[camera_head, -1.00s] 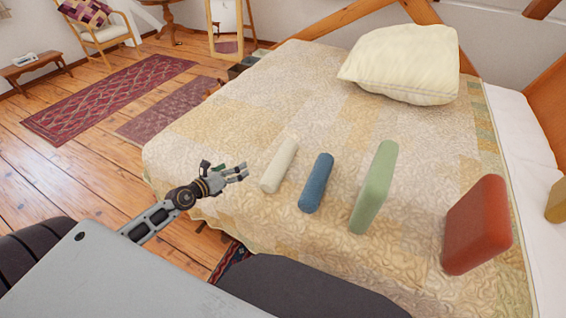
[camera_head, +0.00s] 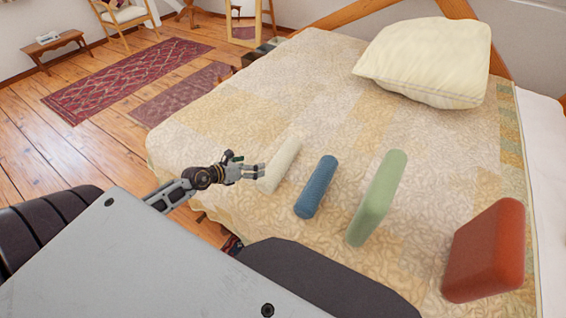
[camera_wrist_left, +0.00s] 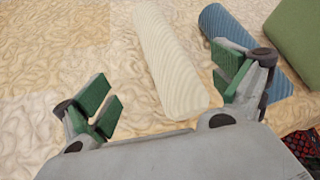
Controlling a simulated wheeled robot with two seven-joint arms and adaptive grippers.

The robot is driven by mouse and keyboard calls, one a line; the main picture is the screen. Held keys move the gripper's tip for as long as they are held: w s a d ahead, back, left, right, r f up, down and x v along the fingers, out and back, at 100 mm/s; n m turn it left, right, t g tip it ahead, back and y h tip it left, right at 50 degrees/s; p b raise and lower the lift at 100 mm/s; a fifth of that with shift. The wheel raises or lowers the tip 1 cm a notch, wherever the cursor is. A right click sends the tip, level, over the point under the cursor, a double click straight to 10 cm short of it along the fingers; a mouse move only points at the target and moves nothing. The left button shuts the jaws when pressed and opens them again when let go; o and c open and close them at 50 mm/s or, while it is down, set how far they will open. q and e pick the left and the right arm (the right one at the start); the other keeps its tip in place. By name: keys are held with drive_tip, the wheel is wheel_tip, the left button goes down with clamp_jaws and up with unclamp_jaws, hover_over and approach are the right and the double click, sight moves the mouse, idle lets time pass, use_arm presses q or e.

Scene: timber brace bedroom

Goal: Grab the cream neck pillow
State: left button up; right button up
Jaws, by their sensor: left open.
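The cream neck pillow (camera_head: 279,165) is a small ribbed roll lying on the bed near its front left edge. My left gripper (camera_head: 259,171) is at the near end of the roll in the head view. In the left wrist view the cream neck pillow (camera_wrist_left: 172,62) extends between the open green-padded fingers of the left gripper (camera_wrist_left: 165,98), nearer the right finger. The fingers are apart and not closed on it. My right gripper is not in view.
A blue roll (camera_head: 316,187) lies just right of the cream one, close to a finger in the wrist view. A green cushion (camera_head: 376,198) and a red block (camera_head: 484,250) stand farther right. A large cream pillow (camera_head: 430,62) lies at the back. The quilt (camera_head: 200,130) is clear to the left.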

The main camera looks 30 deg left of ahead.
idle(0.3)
use_arm(q)
approach(274, 161)
drive_tip(key=w+f, duration=0.1)
drive_tip(key=w, duration=0.1)
drive_tip(key=shift+w+d+f+b, duration=0.45)
drive_tip(key=shift+w+d+b, duration=0.1)
drive_tip(key=shift+w, duration=0.3)
drive_tip(key=shift+w+d+f, duration=0.2)
drive_tip(key=shift+w+f, duration=0.15)
drive_tip(key=shift+w, duration=0.25)
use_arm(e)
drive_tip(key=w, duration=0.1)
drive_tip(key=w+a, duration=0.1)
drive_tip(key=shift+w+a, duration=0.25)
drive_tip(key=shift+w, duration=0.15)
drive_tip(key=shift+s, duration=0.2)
